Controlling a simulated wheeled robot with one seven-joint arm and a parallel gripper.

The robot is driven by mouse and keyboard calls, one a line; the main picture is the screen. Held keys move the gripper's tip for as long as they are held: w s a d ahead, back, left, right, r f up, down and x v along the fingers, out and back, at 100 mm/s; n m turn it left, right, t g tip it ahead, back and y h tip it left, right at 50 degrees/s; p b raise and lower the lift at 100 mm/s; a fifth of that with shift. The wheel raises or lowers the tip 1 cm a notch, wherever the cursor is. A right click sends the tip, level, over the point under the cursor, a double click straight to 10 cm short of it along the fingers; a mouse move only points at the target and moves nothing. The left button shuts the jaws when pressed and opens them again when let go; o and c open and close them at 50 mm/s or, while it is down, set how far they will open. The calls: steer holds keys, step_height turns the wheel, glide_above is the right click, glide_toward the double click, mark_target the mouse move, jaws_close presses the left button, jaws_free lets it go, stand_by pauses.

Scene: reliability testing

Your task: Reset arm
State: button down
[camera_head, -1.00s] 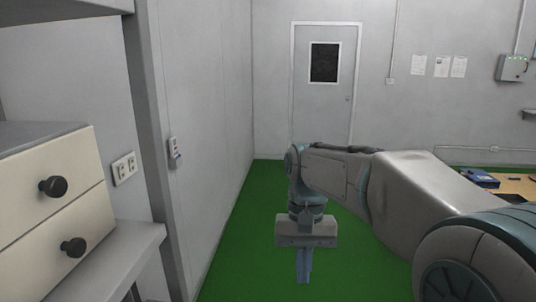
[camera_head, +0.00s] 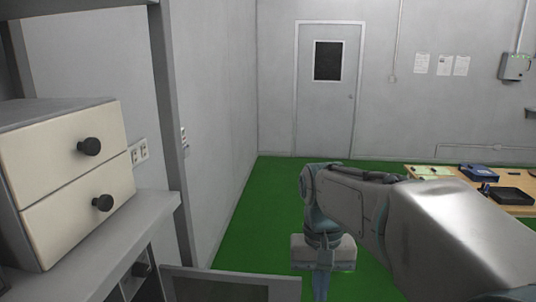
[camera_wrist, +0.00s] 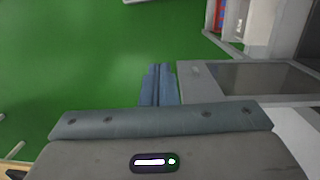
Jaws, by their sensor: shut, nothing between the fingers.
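My gripper (camera_wrist: 158,84) shows in the wrist view with its two blue-grey fingers together and nothing between them. It hangs above the green floor. In the head view my arm reaches in from the lower right and bends down at the wrist; the gripper fingers (camera_head: 320,287) point down and are cut off by the bottom edge. The gripper is clear of the shelf and the table in the head view.
A shelf unit holds a cream two-drawer box (camera_head: 70,175) at left. An open grey panel (camera_head: 230,287) juts out at the lower middle, close to my gripper. A wooden table (camera_head: 512,183) stands at right. A closed door (camera_head: 326,100) is in the back wall. Green floor (camera_head: 262,225) lies between.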

steer(key=s+d+f+t+b, duration=0.4)
steer(key=s+f, duration=0.4)
steer(key=f, duration=0.5)
steer(key=shift+s+d+n+b, duration=0.25)
steer(key=shift+d+n+b, duration=0.25)
steer(key=shift+b, duration=0.75)
steer(key=shift+d, duration=0.15)
